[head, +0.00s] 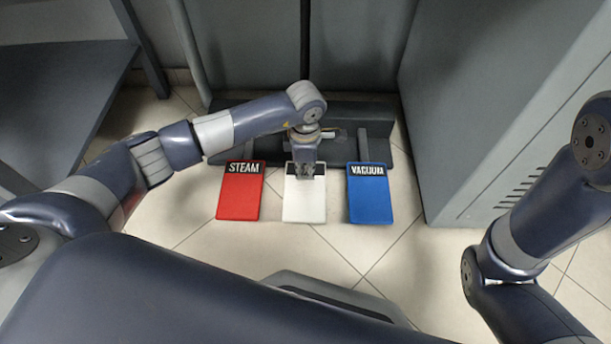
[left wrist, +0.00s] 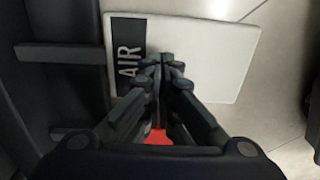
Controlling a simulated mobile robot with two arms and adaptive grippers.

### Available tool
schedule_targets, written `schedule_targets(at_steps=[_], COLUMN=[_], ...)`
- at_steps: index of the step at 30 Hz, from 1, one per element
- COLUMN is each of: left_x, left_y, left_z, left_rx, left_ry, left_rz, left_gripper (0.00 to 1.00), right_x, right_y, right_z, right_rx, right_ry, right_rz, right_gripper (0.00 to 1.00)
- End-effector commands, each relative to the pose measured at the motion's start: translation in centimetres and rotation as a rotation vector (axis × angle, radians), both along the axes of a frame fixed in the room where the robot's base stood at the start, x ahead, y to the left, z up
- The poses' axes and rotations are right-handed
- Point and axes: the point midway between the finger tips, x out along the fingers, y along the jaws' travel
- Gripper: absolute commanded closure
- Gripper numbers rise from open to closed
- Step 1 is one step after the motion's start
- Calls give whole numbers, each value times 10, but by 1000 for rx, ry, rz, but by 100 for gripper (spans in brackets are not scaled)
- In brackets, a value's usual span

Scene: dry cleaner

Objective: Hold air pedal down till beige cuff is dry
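The white air pedal (head: 304,207) lies on the floor between the red steam pedal and the blue vacuum pedal. In the left wrist view the air pedal (left wrist: 215,50) shows its black "AIR" label. My left gripper (head: 305,175) points down over the label end of the air pedal; its fingers (left wrist: 160,62) are together with nothing visible between them. The fingertips are at or just above the pedal; I cannot tell whether they press it. My right gripper is out of view; only part of the right arm shows. The beige cuff is not in view.
The red steam pedal (head: 240,195) is to the left and the blue vacuum pedal (head: 370,197) to the right, both close by. A dark pedal base (head: 375,120) runs behind them. A grey cabinet (head: 480,120) stands at right.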

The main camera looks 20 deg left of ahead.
Motion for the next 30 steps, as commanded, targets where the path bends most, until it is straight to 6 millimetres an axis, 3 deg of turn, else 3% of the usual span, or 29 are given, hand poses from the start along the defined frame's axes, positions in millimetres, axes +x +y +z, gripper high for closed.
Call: schedule_targets(at_steps=[15, 30], left_x=[1, 0], left_y=[0, 0], left_z=[45, 47], left_rx=[1, -1], left_ry=[-2, -1], left_rz=[-1, 0], left_gripper=[100, 100], right_x=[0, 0], right_y=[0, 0], right_z=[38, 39], right_rx=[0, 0], right_ry=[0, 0], right_rz=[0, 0], right_gripper=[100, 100])
